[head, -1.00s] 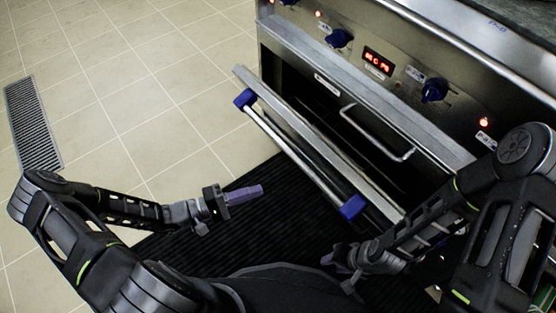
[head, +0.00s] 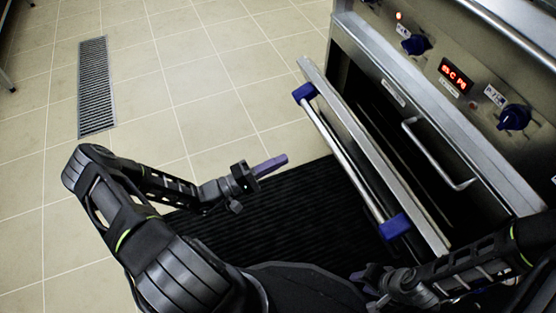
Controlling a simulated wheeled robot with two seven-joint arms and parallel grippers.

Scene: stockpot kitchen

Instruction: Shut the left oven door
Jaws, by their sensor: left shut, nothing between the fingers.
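The oven door (head: 372,160) stands partly open, tilted out from the steel oven front. Its bar handle (head: 345,160) has blue end brackets. The dark oven cavity shows behind the door, with a wire handle or rack bar (head: 436,155) at its opening. My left gripper (head: 272,166) is shut and empty, with purple fingers. It is left of the door, apart from the handle, above the black mat. My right gripper (head: 368,281) is low in the view, near the door's near end. Its fingers are partly hidden, and I cannot tell their state.
The oven's control panel has blue knobs (head: 514,117) and a red display (head: 456,77). A black ribbed mat (head: 285,225) lies on the floor before the oven. A floor drain grate (head: 96,88) is at the left. The tiled floor there is clear.

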